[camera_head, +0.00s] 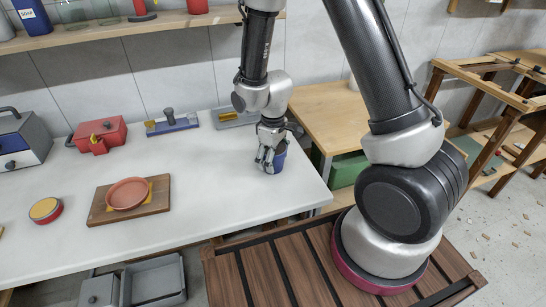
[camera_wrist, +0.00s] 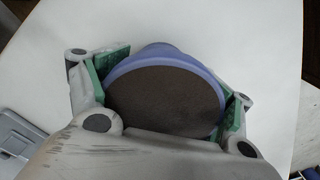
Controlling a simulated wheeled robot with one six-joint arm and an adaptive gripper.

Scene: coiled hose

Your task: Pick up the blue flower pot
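The blue flower pot (camera_head: 277,163) stands upright on the white worktop, near its right end, below my gripper (camera_head: 268,157). In the wrist view the pot (camera_wrist: 168,52) shows its blue rim and dark brown soil from above. My gripper (camera_wrist: 170,90) has a green-padded finger on each side of the pot, both very close to the rim. Whether the pads press on the pot or stand slightly apart cannot be told. The lower part of the pot's rim is hidden by my gripper's body.
A terracotta dish (camera_head: 128,193) sits on a wooden board (camera_head: 98,214) to the left. A wooden table (camera_head: 325,105) stands to the right. The worktop around the pot is clear.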

